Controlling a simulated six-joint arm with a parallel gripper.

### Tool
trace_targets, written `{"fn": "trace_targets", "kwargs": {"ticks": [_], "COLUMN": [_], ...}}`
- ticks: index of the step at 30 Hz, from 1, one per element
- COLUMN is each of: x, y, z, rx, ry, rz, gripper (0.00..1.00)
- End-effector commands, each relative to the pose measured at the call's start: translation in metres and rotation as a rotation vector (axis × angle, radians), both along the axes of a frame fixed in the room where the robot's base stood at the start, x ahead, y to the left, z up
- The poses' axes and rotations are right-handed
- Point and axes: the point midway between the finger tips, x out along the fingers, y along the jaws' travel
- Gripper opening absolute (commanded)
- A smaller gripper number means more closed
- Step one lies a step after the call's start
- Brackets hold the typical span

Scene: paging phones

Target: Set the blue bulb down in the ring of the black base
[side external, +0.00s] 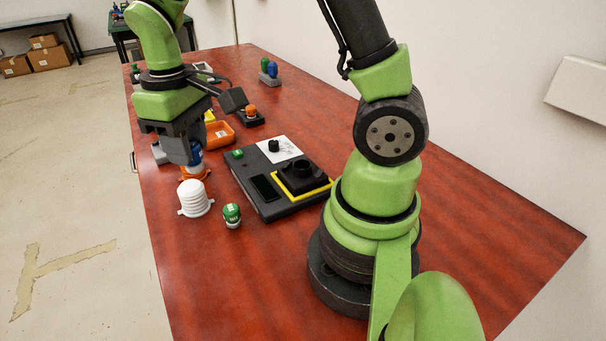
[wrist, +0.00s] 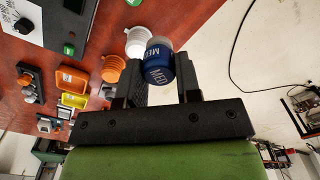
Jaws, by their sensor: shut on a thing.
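The blue bulb (wrist: 158,66), with white lettering and a pale end, is held between the two fingers of my gripper (wrist: 160,82). In the side external view my gripper (side external: 190,150) hides most of the bulb (side external: 196,157), which shows just above an orange base (side external: 195,175). I cannot tell the exact gap there. The black base (side external: 303,176) has a raised ring and sits on a yellow-edged square on the dark console, to the right of my gripper. No bulb shows in its ring. I do not make out this base in the wrist view.
A white ribbed base (side external: 194,199) and a green bulb (side external: 231,214) stand in front of the console (side external: 262,189). An orange tray (side external: 219,135) and a small stand with an orange top (side external: 251,113) are behind. The tabletop right of the console is partly blocked by my arm.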

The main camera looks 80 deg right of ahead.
Motion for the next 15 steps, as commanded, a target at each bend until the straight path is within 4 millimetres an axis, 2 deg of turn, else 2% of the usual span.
{"fn": "trace_targets", "kwargs": {"ticks": [10, 13, 15], "x": [-0.001, -0.004, -0.009], "y": [-0.005, -0.021, -0.040], "z": [-0.001, -0.006, -0.011], "rx": [0.000, 0.000, 0.000], "ry": [0.000, 0.002, 0.004], "rz": [-0.017, -0.087, -0.173], "gripper": [0.09, 0.09, 0.09]}}
